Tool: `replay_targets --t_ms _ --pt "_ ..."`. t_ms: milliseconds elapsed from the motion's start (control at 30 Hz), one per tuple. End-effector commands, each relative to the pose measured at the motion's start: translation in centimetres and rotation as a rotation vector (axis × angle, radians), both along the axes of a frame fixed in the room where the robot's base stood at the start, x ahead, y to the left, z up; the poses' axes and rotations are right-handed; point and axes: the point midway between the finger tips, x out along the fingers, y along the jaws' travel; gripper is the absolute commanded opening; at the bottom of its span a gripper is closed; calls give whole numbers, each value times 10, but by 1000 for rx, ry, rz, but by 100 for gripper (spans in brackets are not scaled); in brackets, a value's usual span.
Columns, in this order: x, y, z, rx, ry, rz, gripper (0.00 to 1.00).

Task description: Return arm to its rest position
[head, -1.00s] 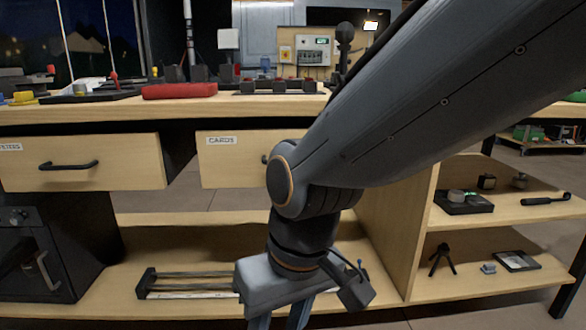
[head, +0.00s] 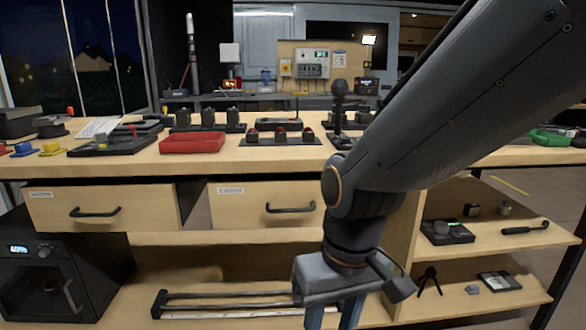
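My gripper (head: 335,318) hangs from my arm at the bottom of the head view, pointing down in front of the open lower shelf of the workbench. Its two fingers show apart at the lower edge, with their tips cut off by the frame. I see nothing held in the part of the gap that shows. My arm comes down from the upper right and hides part of the bench's right side.
The workbench top (head: 110,162) carries a red tray (head: 192,143) and button blocks (head: 280,139). Two labelled drawers (head: 95,205) (head: 262,203) sit below. A dark rail frame (head: 220,305) lies on the lower shelf, left of my gripper. Side shelves (head: 480,258) hold small items.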

Motion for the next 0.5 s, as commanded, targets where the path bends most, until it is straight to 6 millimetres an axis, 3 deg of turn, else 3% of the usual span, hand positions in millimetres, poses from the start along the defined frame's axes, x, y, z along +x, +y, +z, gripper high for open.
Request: replay_targets --t_ms 33,500 --pt "-2 -8 18 -6 3 -23 37" --pt "-6 -74 101 -52 21 -189 37"
